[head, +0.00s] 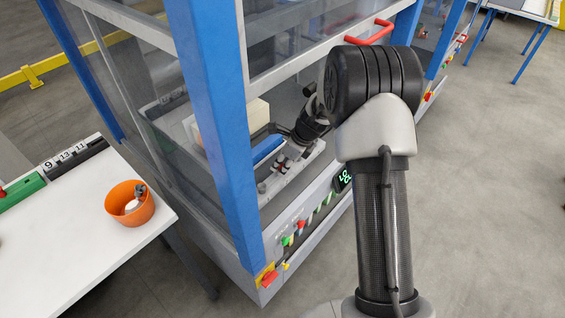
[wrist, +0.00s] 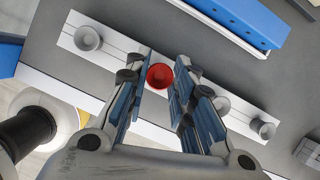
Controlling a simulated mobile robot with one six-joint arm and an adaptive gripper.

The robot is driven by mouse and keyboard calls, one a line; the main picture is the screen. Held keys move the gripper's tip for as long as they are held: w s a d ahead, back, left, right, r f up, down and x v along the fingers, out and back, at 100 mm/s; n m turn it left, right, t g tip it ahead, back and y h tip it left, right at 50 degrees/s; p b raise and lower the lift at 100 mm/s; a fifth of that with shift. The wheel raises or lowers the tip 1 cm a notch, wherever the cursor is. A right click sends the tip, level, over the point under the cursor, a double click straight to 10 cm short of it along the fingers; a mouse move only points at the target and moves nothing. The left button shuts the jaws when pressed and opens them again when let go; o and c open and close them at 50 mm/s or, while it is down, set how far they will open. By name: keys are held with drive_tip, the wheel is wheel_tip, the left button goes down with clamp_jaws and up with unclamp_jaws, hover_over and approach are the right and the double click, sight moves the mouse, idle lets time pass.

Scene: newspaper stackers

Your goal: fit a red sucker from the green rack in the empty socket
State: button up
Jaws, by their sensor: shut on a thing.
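My gripper (wrist: 161,82) is inside the blue-framed machine, over a pale bar (wrist: 122,46), and is shut on a red sucker (wrist: 159,76). The red sucker lies between the fingertips, in line with the grey suckers (wrist: 87,38) along the bar. Whether it is seated in a socket or just above one cannot be told; the socket beneath is hidden. In the head view my gripper (head: 284,162) is small and dark at the bar (head: 300,171). The green rack (head: 21,192) lies on the white table at the left, with a bit of red at the picture's edge.
An orange bowl (head: 129,215) holding grey and white pieces stands on the white table (head: 85,245). A black numbered rack (head: 77,159) lies behind it. Blue posts (head: 214,130) and clear panels frame the opening around my arm. A blue bar (wrist: 232,22) lies beyond the pale one.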

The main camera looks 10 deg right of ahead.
drive_tip(key=shift+f+b, duration=0.3)
drive_tip(key=shift+f, duration=0.4)
drive_tip(key=o, duration=0.9)
drive_tip(key=shift+c, duration=0.2)
drive_tip(key=shift+r, duration=0.1)
drive_tip(key=v, duration=1.2)
